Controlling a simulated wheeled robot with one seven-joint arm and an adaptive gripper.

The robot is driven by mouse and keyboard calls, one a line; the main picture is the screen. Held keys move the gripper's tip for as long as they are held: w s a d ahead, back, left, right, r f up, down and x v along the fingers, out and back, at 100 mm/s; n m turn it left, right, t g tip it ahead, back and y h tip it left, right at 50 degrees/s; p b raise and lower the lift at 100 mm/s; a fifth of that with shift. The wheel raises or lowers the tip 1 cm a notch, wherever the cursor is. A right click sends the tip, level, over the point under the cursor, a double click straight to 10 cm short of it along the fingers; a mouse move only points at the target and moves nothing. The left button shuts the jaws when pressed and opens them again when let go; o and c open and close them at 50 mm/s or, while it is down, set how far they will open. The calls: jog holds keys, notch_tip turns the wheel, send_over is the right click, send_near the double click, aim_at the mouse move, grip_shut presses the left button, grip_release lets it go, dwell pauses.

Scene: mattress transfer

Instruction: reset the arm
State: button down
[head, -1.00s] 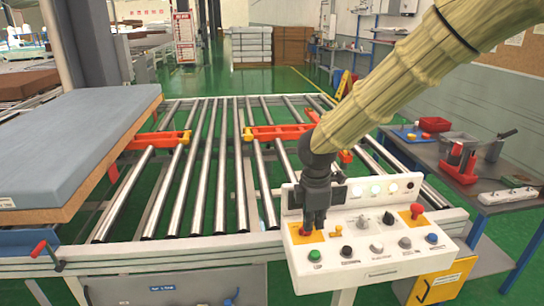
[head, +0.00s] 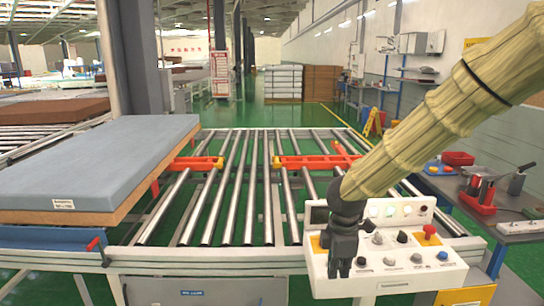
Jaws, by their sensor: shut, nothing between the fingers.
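My gripper (head: 340,268) is at the end of the yellow-sleeved arm that comes in from the upper right. It points down and is shut, with nothing held. It appears in front of the left part of the white control panel (head: 392,285). The panel has several knobs and buttons, with a red one (head: 429,231) at its upper right. My gripper and wrist hide part of the yellow plate (head: 318,247) on the panel's left. I cannot tell whether the fingertips touch the panel.
A roller conveyor (head: 212,228) with orange stops (head: 304,161) lies behind the panel. A blue-grey mattress (head: 100,165) rests at the left. A grey side table (head: 452,189) with red trays and tools stands at the right. Green floor lies beyond.

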jog(key=s+a+f+m+g+y, duration=0.15)
jog(key=s+f+m, duration=0.45)
jog(key=f, duration=0.8)
jog(key=s+f+m+y, duration=0.25)
jog(key=s+f, duration=0.65)
jog(key=f, duration=0.5)
jog(key=s+d+f+m+h, duration=0.1)
jog(key=s+d+f+m, duration=0.1)
jog(key=s, duration=0.4)
jog(key=s+d+f+m+h, duration=0.1)
jog(key=s+d+f+m, duration=0.2)
jog(key=s+f, duration=0.3)
jog(key=s+d+f+m+h, duration=0.1)
jog(key=s+d+f+m, duration=0.1)
jog(key=s+f+m, duration=0.3)
jog(key=shift+s+d, duration=0.4)
jog(key=shift+s, duration=0.65)
